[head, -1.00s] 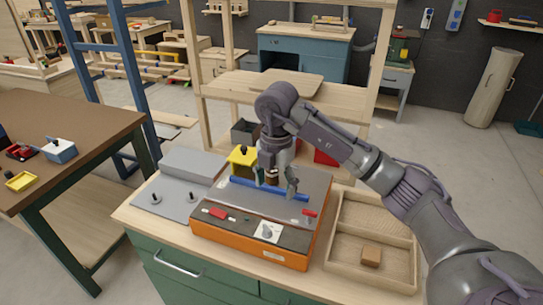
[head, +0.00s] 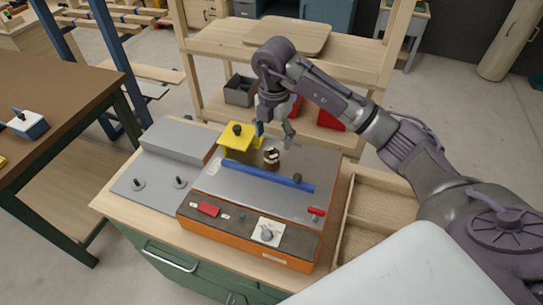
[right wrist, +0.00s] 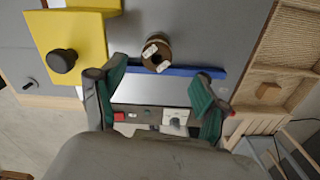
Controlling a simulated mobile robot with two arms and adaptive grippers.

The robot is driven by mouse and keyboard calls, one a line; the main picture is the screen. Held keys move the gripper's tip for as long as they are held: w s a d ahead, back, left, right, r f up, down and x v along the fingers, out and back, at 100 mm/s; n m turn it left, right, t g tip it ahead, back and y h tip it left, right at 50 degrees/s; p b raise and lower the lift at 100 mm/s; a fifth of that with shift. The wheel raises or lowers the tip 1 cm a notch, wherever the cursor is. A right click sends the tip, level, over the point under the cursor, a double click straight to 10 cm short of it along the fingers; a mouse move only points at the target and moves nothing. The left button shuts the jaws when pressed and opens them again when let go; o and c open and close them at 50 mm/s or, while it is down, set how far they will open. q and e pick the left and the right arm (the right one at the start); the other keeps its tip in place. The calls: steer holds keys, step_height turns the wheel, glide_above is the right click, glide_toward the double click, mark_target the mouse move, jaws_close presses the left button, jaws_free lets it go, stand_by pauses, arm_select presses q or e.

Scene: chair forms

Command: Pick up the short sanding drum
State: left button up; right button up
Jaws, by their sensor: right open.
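A short brown cylinder with pale marks on its end, which looks like the short sanding drum (head: 272,157), stands on the grey top of the orange-fronted machine (head: 190,212), behind the blue bar (head: 262,176). My right gripper (head: 274,134) is open and empty, just above and behind the drum in the head view. In the right wrist view the drum (right wrist: 155,52) lies between the lines of the two spread fingers (right wrist: 155,76), slightly beyond their tips. I cannot tell the exact height gap. My left gripper is not in view.
A yellow bracket with a black knob (head: 240,141) stands close left of the drum. A grey plate with two pegs (head: 155,190) lies left of the machine. A wooden tray (head: 375,200) is at the right. A wooden shelf (head: 275,62) stands behind.

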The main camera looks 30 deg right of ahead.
mark_target(272, 157)
step_height(272, 157, down, 3)
steer(key=shift+r, duration=0.15)
steer(key=shift+w+d+f, duration=0.1)
steer(key=shift+f, duration=0.2)
steer(key=shift+f+p, duration=0.6)
steer(key=shift+p, duration=0.05)
steer(key=f, duration=0.2)
steer(key=f+p, duration=0.1)
steer(key=shift+a+f, duration=0.25)
steer(key=shift+f, duration=0.35)
steer(key=c, duration=1.2)
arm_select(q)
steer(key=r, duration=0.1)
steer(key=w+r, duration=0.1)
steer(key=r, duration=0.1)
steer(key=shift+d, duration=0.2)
arm_select(e)
steer(key=shift+c, duration=0.2)
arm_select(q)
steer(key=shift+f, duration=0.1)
arm_select(e)
steer(key=shift+r, duration=0.15)
